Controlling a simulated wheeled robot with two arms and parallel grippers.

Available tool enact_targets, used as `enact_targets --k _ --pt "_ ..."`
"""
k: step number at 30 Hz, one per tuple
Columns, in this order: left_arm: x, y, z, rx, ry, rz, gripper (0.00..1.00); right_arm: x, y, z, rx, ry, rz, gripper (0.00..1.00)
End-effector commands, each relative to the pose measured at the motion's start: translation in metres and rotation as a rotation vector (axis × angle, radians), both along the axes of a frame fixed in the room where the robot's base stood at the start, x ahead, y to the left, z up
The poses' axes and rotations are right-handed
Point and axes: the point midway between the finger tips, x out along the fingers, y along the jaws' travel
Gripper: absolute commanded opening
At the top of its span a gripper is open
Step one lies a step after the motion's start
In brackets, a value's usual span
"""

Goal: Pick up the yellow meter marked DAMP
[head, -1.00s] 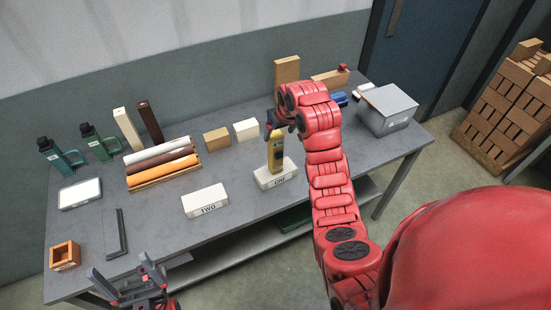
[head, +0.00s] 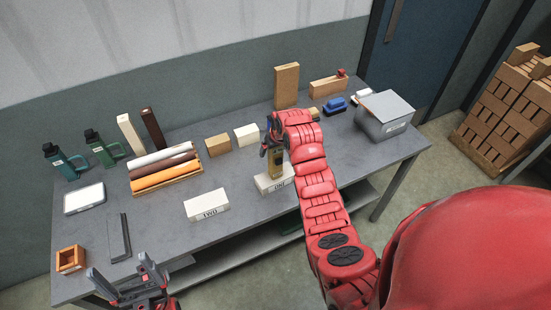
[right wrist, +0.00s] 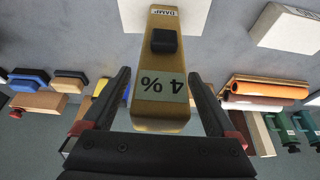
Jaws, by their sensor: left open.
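The yellow meter (head: 276,167) stands upright on a white block marked ONE (head: 273,184). In the right wrist view the meter (right wrist: 160,75) shows its DAMP label, a dark button and a display reading "4 %". My right gripper (head: 272,142) is at the meter's upper part and hides it in the head view. In the right wrist view my right gripper's fingers (right wrist: 158,72) are apart, one on each side of the meter, with gaps visible. My left gripper (head: 127,283) is open and empty at the table's front left.
A white block marked TWO (head: 206,205) lies to the left on the grey table (head: 165,235). Behind are a tan block (head: 218,145), a white block (head: 246,135) and a tray of rolls (head: 165,172). A grey box (head: 385,115) stands at the right.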

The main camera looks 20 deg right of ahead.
Motion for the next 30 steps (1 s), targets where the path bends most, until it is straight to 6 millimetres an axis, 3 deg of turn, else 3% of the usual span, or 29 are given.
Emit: enact_targets --k 2,15,25,30 --pt "0.000 0.000 0.000 0.000 0.000 0.000 0.92 0.000 0.000 0.000 0.000 0.000 0.000 0.78" --pt "0.000 0.000 0.000 0.000 0.000 0.000 0.92 0.000 0.000 0.000 0.000 0.000 -0.001 0.00" --pt "0.000 0.000 -0.001 0.000 0.000 0.000 0.92 0.000 0.000 0.001 0.000 -0.001 -0.001 0.00" --pt "0.000 0.000 -0.011 0.000 0.000 0.000 0.92 0.001 -0.001 0.007 0.000 -0.002 -0.001 0.00"
